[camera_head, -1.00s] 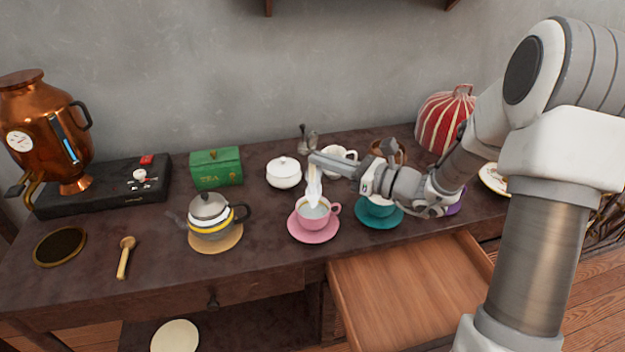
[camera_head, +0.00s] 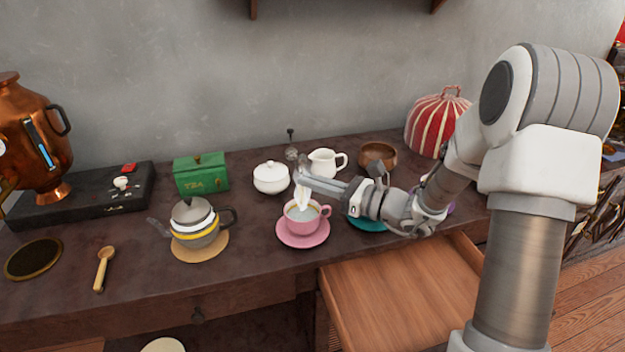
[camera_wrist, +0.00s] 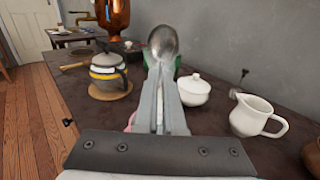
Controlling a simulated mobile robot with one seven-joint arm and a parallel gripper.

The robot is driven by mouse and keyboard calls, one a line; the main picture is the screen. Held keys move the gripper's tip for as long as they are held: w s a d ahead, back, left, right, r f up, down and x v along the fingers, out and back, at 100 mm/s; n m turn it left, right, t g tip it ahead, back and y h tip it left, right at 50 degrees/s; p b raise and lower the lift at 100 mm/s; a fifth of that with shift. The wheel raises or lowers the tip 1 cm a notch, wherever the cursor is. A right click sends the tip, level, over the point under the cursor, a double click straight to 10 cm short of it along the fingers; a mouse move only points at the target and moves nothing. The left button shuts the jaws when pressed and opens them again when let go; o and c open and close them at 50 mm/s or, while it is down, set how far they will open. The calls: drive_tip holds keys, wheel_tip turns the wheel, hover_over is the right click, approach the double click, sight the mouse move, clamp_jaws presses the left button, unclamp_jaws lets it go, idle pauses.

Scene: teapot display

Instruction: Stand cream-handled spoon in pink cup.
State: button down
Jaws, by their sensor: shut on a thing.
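The pink cup (camera_head: 297,224) stands upright on a pink saucer (camera_head: 302,242) near the middle of the table. My gripper (camera_head: 302,178) is just above the cup, reaching in from the right, shut on the cream-handled spoon (camera_head: 302,196). A pale part of the spoon points down from the fingertips to the cup's mouth. Whether it touches the cup inside is unclear. In the wrist view, the spoon's silver bowl (camera_wrist: 163,42) shows beyond the fingertips. Only a pink sliver of the cup shows there beside the fingers.
A teal saucer (camera_head: 366,225) lies right of the cup, under my gripper. A grey teapot (camera_head: 195,225) stands left. A white sugar bowl (camera_head: 271,179), white jug (camera_head: 323,163) and wooden bowl (camera_head: 378,156) are behind. An open drawer (camera_head: 395,295) juts out in front.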

sight(304, 198)
drive_tip(key=shift+f+b, duration=1.6)
drive_tip(key=shift+f, duration=1.05)
drive_tip(key=c, duration=0.9)
unclamp_jaws()
drive_tip(key=shift+c, duration=0.2)
drive_tip(key=p+v, duration=0.3)
drive_tip(key=v, duration=1.4)
drive_tip(key=shift+d+p, duration=0.25)
drive_tip(key=shift+p, duration=0.15)
